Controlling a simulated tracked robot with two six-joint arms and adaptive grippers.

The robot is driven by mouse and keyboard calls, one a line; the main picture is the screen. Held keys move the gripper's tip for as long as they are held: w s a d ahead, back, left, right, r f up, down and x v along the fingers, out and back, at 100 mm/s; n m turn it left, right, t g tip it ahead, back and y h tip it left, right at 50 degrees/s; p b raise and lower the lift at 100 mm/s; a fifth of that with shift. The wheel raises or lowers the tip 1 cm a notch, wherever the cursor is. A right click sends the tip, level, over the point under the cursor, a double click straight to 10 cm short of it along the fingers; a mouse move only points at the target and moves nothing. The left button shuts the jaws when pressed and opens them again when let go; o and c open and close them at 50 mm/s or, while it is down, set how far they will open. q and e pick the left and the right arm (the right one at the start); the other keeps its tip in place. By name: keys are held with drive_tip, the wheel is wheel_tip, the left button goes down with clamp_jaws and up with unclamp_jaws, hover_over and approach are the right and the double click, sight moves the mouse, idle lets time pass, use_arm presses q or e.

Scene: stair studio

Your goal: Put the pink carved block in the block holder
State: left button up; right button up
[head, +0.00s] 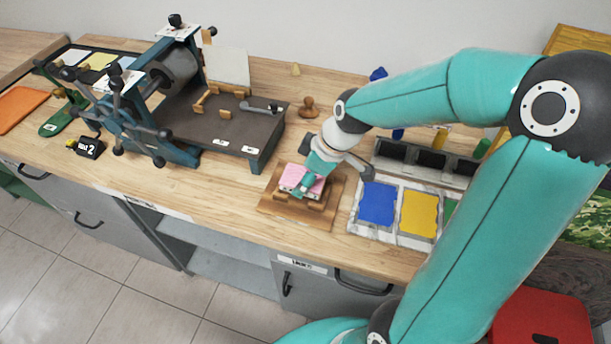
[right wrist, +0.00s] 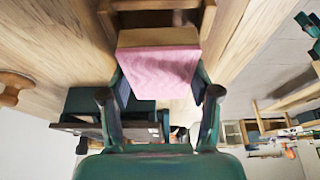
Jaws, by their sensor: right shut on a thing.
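The pink carved block (head: 290,176) has a pink face and a pale wooden body. My right gripper (head: 305,184) is shut on it, with a finger along each side. In the right wrist view the pink face (right wrist: 158,66) shows between the two fingers. The block holder (head: 325,213) is a brown wooden board with raised wooden bars on the bench. The block appears over the middle of this board. I cannot tell whether it rests on it or hangs just above. The gripper hides part of the block. My left gripper is not in view.
A tray with blue (head: 378,203) and yellow (head: 419,213) ink pads stands right of the holder. A printing press (head: 226,116) with a dark bed stands to the left. A wooden knob-handled stamp (head: 309,107) stands behind. The bench's front edge is close to the holder.

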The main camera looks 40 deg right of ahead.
drive_tip(key=shift+f+b, duration=1.15)
drive_tip(key=shift+b, duration=0.05)
idle(0.6)
idle(0.4)
drive_tip(key=o, duration=1.3)
drive_tip(key=shift+c, duration=0.2)
drive_tip(key=shift+r, duration=0.1)
drive_tip(key=shift+r+p, duration=2.85)
drive_tip(key=shift+r, duration=1.05)
